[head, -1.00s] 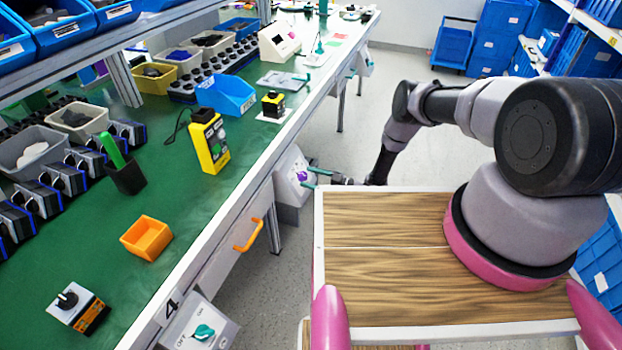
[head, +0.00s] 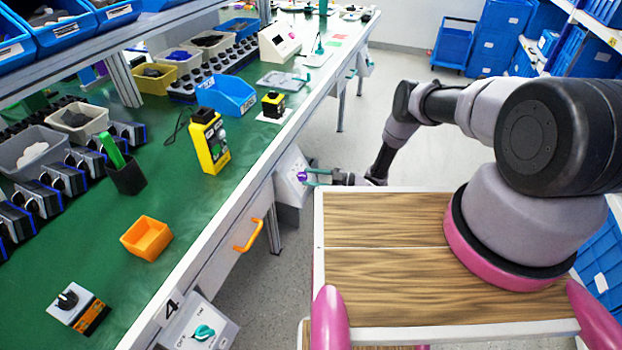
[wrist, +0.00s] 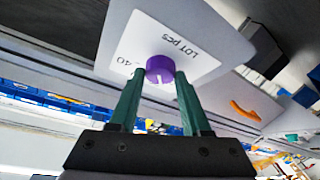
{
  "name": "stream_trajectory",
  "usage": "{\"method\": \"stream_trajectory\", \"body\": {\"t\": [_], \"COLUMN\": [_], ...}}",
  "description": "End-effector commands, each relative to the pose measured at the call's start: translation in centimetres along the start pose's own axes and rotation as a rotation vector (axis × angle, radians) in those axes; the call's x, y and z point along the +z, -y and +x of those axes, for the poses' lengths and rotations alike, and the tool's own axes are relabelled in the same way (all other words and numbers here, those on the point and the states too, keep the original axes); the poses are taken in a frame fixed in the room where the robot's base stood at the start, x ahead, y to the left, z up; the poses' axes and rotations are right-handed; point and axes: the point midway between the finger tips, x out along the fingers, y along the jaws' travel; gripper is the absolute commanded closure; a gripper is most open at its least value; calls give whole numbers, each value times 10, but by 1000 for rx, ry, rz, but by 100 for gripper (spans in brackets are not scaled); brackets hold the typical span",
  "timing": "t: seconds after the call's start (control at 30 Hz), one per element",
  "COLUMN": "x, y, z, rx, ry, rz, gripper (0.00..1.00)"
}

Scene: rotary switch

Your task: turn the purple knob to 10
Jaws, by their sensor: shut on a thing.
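The purple knob (wrist: 160,67) sits on a light panel with a white label (wrist: 165,35) reading "LOT pcs" and "40". A pale mark shows on the knob's near side. My gripper (wrist: 157,80) has its two green fingers on either side of the knob, shut on it. The other scale numbers, including any 10, are hidden or too small to read. In the head view the knob (head: 302,176) is on a grey box under the green bench's edge, and my gripper (head: 309,177) reaches it from the right.
A box with a teal knob (head: 203,332) hangs at the bench front, near an orange drawer handle (head: 249,235). The green bench (head: 195,205) holds bins and devices. A wood-topped surface (head: 385,220) lies in front of my arm. Grey floor is open beyond.

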Motion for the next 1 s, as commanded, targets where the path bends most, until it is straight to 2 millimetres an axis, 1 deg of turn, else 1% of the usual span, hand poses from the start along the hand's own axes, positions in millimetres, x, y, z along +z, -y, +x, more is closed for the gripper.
{"method": "stream_trajectory", "body": {"t": [0.2, 0.5, 0.73, 1.0], "x": [0, 0, 0, 0], "y": [-4, -6, -6, -6], "z": [0, 0, -1, -1], "rx": [-81, -162, -188, -194], "ry": [-9, -18, -21, -21], "rz": [-149, -293, -341, -350], "gripper": [100, 100, 100, 100]}}
